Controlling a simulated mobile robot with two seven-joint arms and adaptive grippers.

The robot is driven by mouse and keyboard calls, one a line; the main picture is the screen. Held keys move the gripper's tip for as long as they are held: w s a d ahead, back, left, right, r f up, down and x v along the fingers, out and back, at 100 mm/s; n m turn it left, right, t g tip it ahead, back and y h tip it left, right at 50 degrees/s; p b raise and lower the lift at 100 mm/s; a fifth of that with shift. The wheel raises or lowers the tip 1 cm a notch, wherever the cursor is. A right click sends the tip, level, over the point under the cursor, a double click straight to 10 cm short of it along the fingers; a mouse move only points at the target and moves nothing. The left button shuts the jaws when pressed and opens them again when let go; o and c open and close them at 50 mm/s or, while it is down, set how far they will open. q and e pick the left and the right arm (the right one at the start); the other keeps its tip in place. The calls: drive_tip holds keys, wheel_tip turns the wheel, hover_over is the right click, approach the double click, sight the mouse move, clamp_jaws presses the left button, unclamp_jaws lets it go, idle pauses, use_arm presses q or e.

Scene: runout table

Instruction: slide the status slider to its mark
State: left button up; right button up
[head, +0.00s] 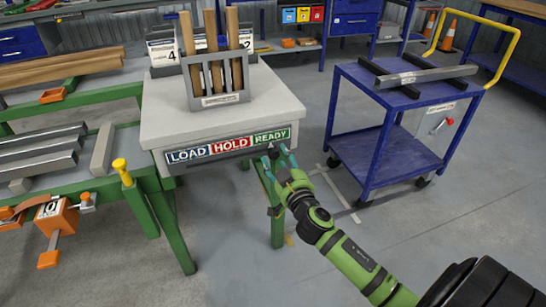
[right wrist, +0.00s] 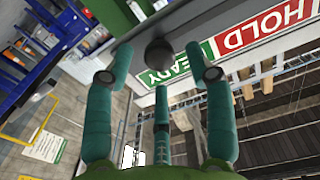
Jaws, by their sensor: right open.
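The status slider's label strip (head: 228,146) runs along the front edge of the grey-topped table, with blue LOAD, red HOLD and green READY fields. The slider's dark round knob (right wrist: 159,51) shows in the right wrist view beside the READY field, between my spread fingers. In the head view the knob (head: 273,153) is small and partly hidden by my fingers, below READY. My right gripper (head: 277,159) is open at the strip's right end; its teal fingers (right wrist: 150,62) stand around the knob, and contact cannot be told. My left gripper is not in view.
A rack (head: 218,99) with wooden rods stands on the table (head: 168,112). A blue cart (head: 400,100) stands to the right, with open floor between. Green-framed benches with metal bars (head: 40,155) and a yellow-topped post (head: 120,166) are at left.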

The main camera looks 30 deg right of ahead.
drive_tip(key=shift+x, duration=1.1)
clamp_jaws()
drive_tip(key=shift+a, duration=0.15)
